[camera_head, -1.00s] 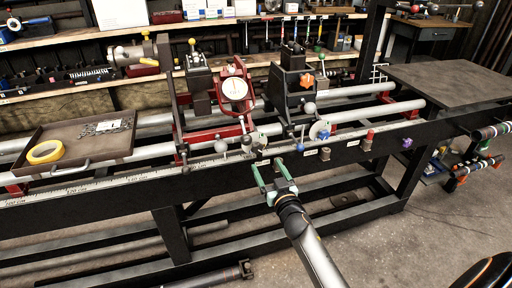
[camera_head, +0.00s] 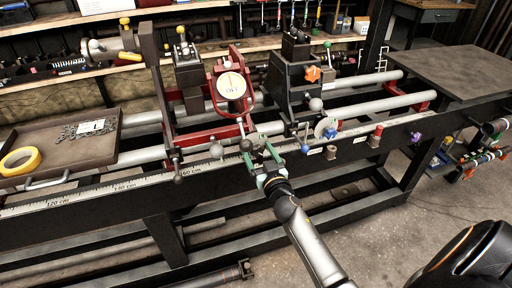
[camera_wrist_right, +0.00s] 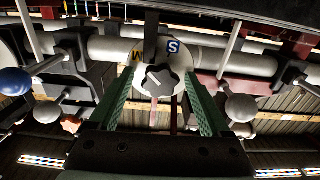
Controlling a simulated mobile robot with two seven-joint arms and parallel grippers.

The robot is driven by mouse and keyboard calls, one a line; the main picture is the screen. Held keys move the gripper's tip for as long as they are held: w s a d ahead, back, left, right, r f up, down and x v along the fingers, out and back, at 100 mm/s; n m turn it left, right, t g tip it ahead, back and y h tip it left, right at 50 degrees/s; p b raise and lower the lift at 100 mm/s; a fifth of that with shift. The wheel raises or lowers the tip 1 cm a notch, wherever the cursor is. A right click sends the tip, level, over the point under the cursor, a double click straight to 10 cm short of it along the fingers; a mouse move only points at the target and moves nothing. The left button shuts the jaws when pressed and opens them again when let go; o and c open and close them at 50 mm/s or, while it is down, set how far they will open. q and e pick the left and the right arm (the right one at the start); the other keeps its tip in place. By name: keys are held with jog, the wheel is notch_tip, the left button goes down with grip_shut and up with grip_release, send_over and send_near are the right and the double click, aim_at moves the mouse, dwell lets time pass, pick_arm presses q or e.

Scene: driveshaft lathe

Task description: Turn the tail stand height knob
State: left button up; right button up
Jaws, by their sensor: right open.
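The black tail stand (camera_head: 292,88) stands on the rails, with an orange star-shaped knob (camera_head: 313,74) on its front. The same orange colour shows partly at lower left in the right wrist view (camera_wrist_right: 70,124). I cannot tell which knob sets the height. My right gripper (camera_head: 260,152) is open at the front beam, left of and below the orange knob. In the wrist view, a black star knob (camera_wrist_right: 162,80) on a white disc marked S and M sits between its green fingers; contact cannot be told. My left gripper is not in view.
A red-framed dial gauge (camera_head: 231,87) stands left of the tail stand. Grey ball-ended levers (camera_head: 216,151) and a blue knob (camera_head: 331,133) stick out near the gripper. A tray (camera_head: 60,155) with yellow tape lies left. A bare dark tabletop (camera_head: 450,70) is at right.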

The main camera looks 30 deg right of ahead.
jog(key=shift+c, duration=0.3)
grip_shut()
dwell(0.5)
